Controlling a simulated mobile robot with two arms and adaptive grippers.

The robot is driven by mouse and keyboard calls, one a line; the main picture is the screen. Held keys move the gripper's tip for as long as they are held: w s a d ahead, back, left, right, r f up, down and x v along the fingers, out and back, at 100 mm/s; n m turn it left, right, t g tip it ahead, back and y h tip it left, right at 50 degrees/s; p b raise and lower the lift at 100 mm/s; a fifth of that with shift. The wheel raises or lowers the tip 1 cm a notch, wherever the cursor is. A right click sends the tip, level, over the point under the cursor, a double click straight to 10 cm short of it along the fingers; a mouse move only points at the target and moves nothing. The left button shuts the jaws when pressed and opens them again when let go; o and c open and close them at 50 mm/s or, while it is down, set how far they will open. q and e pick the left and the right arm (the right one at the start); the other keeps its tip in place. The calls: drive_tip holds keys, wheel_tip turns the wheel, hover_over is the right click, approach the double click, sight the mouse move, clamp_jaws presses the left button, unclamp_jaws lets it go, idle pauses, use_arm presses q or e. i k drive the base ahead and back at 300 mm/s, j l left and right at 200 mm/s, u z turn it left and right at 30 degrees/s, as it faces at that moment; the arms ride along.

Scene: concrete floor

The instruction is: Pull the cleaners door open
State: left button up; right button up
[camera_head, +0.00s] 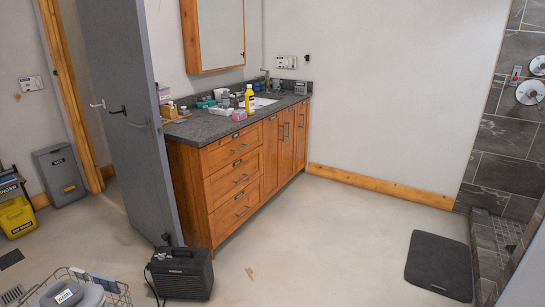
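A tall grey door (122,75) stands at the left, swung out from a wooden door frame (72,90), so it is open at an angle. The door's top is cut off by the picture's upper edge. Neither of my grippers is in view, so nothing of mine is seen touching the door.
A wooden vanity (233,175) stands right behind the door. A black box-like device (181,274) sits by the door's lower edge. A wire basket (108,289), a grey bin (60,174) and a yellow bucket (16,216) are left. Floor in the middle is clear up to a dark mat (439,265).

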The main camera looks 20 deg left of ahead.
sight(271, 124)
drive_tip(key=i+u, duration=0.25)
drive_tip(key=i, duration=0.85)
